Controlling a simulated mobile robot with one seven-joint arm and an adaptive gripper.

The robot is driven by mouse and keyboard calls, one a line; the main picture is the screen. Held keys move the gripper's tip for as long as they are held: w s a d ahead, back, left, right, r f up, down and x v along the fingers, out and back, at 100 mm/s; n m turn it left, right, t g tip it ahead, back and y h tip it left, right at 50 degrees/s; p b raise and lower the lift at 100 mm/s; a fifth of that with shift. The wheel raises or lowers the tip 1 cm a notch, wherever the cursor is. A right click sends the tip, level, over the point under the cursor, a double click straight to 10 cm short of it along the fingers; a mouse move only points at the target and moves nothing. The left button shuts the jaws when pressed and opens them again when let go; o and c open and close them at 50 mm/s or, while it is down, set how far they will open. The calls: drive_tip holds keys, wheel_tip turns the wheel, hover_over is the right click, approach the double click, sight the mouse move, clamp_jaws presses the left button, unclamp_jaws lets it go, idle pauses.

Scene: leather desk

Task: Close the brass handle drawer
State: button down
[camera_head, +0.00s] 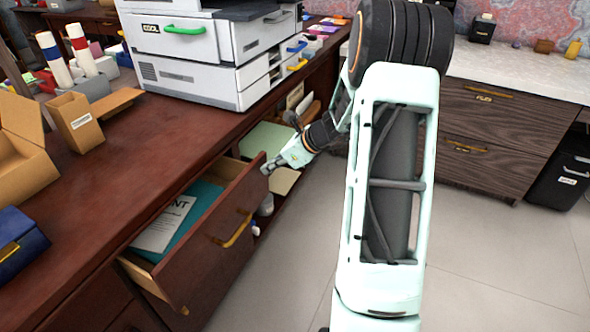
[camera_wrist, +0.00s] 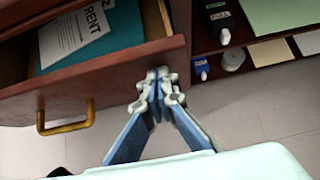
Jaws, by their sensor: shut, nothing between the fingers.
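The wooden drawer (camera_head: 203,262) with the brass handle (camera_head: 238,230) stands pulled out of the desk. Papers and a teal folder (camera_head: 190,222) lie inside it. In the wrist view the drawer front (camera_wrist: 110,75) spans the upper left, with its brass handle (camera_wrist: 66,118) to the left of my gripper. My gripper (camera_head: 268,168) is at the drawer front's far upper corner. In the wrist view my gripper (camera_wrist: 158,75) is shut, its tips together at the right end of the drawer front. I cannot tell whether they touch it.
A printer (camera_head: 210,50) stands on the desk, with cardboard boxes (camera_head: 78,122) and a blue box (camera_head: 18,243) to the left. Open shelves (camera_wrist: 275,45) with small items lie right of the drawer. Bare floor (camera_head: 290,265) lies in front of the drawer.

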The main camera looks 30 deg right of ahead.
drive_tip(key=w+a+p, duration=0.1)
drive_tip(key=w+a, duration=0.1)
drive_tip(key=w, duration=0.1)
drive_tip(key=w+a+p, duration=0.1)
drive_tip(key=w+a, duration=0.2)
drive_tip(key=w, duration=0.1)
drive_tip(key=w+a+p, duration=0.1)
drive_tip(key=w+a, duration=0.2)
drive_tip(key=shift+w+a+r+p, duration=0.1)
drive_tip(key=shift+w+r+p, duration=0.05)
drive_tip(key=shift+w+p, duration=0.15)
